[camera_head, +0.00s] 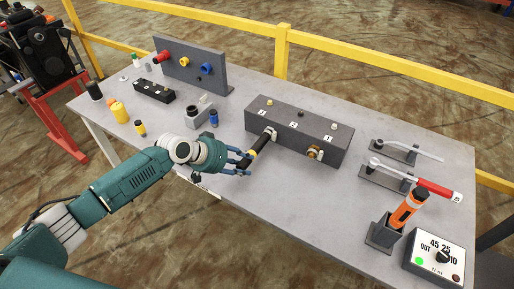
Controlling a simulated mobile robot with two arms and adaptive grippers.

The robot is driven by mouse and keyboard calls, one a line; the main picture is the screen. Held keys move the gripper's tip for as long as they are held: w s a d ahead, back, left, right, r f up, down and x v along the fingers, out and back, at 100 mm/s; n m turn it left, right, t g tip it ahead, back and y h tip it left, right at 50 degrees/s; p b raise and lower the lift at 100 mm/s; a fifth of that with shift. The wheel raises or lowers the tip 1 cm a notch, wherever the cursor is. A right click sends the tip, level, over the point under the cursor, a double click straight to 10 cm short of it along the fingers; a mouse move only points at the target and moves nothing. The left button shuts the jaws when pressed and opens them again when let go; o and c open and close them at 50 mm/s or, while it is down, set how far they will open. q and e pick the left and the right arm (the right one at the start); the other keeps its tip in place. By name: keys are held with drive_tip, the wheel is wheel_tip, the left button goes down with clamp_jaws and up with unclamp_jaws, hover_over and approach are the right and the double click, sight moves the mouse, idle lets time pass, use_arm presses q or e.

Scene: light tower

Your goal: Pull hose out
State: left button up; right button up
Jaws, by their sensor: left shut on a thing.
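The hose (263,139) is a short dark piece with a yellow band. It runs from the front face of a dark grey box (318,136) toward my left gripper. My left gripper (246,160), with blue fingers, is shut on the near end of the hose, low over the table. The hose's far end meets a fitting at the left part of the box's front. I cannot tell how deep it sits there. A brass fitting (314,153) shows farther right on the same face. My right gripper is not in view.
On the grey table (300,200) stand a panel with coloured plugs (190,68), a small black block (154,91), small bottles, a red-handled tool (436,189), an orange tool (408,207) in a holder, and a dial box (438,256). Yellow rails run behind. The table's front middle is clear.

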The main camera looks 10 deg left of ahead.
use_arm(q)
drive_tip(key=shift+s+a+f, duration=0.35)
drive_tip(key=shift+a+f, duration=0.2)
drive_tip(key=shift+f, duration=0.15)
clamp_jaws()
drive_tip(key=shift+s+a+p, duration=0.2)
drive_tip(key=shift+a+p, duration=0.05)
drive_tip(key=shift+p, duration=0.15)
drive_tip(key=shift+s+a+r+p, duration=0.1)
drive_tip(key=shift+s+a+p, duration=0.1)
drive_tip(key=shift+s+p, duration=0.25)
drive_tip(key=shift+s+a+p, duration=0.15)
drive_tip(key=shift+s+p, duration=0.05)
drive_tip(key=shift+s, duration=0.35)
drive_tip(key=shift+s+a+r, duration=0.1)
drive_tip(key=shift+s, duration=0.1)
drive_tip(key=shift+s+r+p, duration=0.15)
drive_tip(key=shift+s+p, duration=0.25)
drive_tip(key=shift+p, duration=0.1)
drive_tip(key=shift+s+a+p, duration=0.2)
drive_tip(key=shift+s+p, duration=0.2)
drive_tip(key=shift+s, duration=0.35)
